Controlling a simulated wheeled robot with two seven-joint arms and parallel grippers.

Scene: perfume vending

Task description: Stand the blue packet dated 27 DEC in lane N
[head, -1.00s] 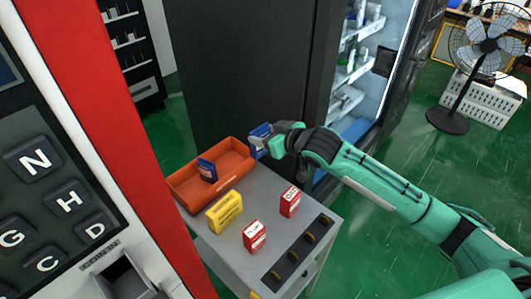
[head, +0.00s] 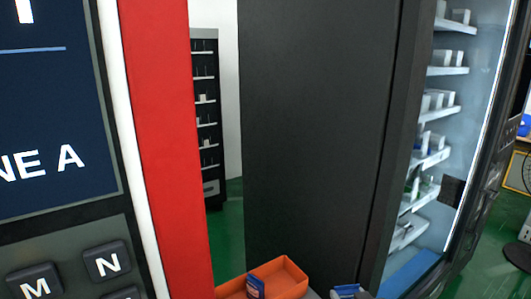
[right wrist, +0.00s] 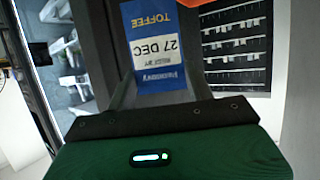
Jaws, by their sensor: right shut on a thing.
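In the head view only the top of the held packet (head: 346,291) shows at the bottom edge, right of the orange tray. The rest of it and most of my right arm are out of the picture. No lane marked N can be made out. My left gripper is not in view.
The orange tray (head: 292,271) holds another blue packet (head: 255,287). A tall dark cabinet (head: 315,130) stands behind, with a lit, stocked shelf unit (head: 440,115) at right. A red-edged panel with an N key (head: 107,263) fills the left. Green floor shows between.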

